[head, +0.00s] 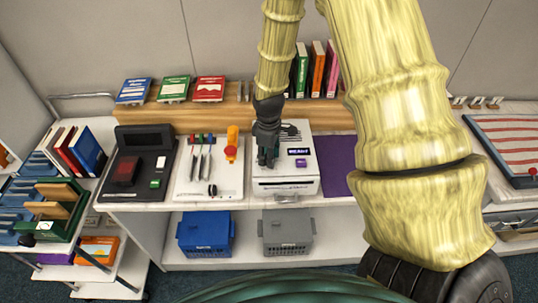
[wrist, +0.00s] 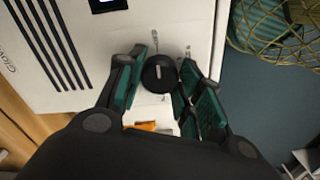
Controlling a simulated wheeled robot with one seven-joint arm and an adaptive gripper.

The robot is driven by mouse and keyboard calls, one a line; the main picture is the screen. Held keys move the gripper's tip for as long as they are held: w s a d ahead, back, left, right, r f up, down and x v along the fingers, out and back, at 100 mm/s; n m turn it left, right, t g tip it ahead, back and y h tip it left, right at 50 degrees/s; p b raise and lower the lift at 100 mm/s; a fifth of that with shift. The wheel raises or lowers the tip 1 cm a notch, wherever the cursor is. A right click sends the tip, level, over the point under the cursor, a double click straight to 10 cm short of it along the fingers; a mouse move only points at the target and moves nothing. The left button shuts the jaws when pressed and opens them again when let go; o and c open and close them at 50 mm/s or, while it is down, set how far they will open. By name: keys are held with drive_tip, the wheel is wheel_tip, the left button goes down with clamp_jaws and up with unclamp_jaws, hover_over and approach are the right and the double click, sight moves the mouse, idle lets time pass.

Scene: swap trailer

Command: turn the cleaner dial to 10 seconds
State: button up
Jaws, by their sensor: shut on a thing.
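The cleaner is a white box (head: 286,184) on the bench in the head view, with a purple label and a small display. In the wrist view its white top face (wrist: 60,40) shows a small lit display (wrist: 105,4) and a black round dial (wrist: 160,74) with a pale pointer line. My gripper (wrist: 162,84) is over this face, its dark green-padded fingers shut on the dial from both sides. In the head view my gripper (head: 267,150) hides the dial. The dial's markings are too small to read.
Left of the cleaner stand a white tool panel (head: 212,172) with a red-and-yellow knob and a black device (head: 140,165). A purple mat (head: 336,182) lies to the right. Blue (head: 205,232) and grey (head: 287,232) baskets sit on the shelf below. Books stand behind.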

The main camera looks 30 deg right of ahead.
drive_tip(key=shift+m, duration=0.3)
drive_tip(key=m, duration=1.1)
drive_tip(key=shift+w, duration=0.1)
idle(0.3)
drive_tip(key=o, duration=1)
drive_tip(key=shift+o, duration=0.2)
wheel_tip(320, 180, up, 12)
